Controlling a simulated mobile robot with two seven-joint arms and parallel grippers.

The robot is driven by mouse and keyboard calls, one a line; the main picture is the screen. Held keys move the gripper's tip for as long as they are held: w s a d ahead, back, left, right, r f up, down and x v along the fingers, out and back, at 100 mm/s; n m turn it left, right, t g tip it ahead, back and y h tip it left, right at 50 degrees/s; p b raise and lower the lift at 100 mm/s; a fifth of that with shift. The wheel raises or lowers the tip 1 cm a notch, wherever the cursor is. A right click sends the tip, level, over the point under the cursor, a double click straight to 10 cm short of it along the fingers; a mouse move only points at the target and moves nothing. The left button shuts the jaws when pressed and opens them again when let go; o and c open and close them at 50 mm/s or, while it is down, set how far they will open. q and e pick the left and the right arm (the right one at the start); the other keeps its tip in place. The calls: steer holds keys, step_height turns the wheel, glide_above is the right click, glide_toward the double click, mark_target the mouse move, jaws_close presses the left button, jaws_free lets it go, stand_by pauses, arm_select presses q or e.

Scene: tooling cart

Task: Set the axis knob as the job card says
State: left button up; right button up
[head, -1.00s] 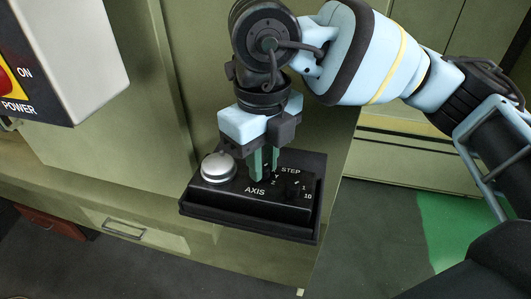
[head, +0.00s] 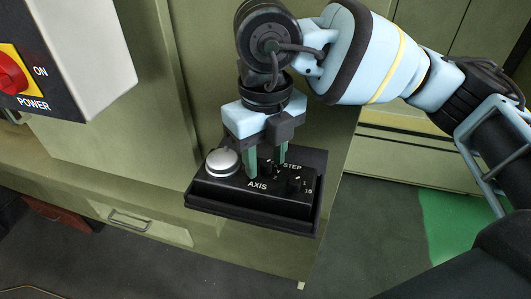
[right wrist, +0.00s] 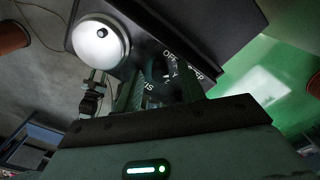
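The black control box (head: 275,207) has two small black knobs, with AXIS and STEP lettering. The axis knob (head: 267,168) lies between my right gripper's fingers and is partly hidden by them; its pointer setting cannot be read. My right gripper (head: 267,160) points down at the box, its green fingers spread apart with a gap on either side of the knob. In the right wrist view the OFF, X and Y marks (right wrist: 172,62) show just ahead of the fingers. No job card is in view. My left gripper is not in view.
The step knob (head: 294,185) is close on the right of the axis knob. A large silver dome button (head: 222,161) stands on the box's left, near the fingers. A grey power box with a red switch (head: 12,72) hangs at upper left.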

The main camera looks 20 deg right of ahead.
mark_target(266, 163)
steer(key=shift+r, duration=3.9)
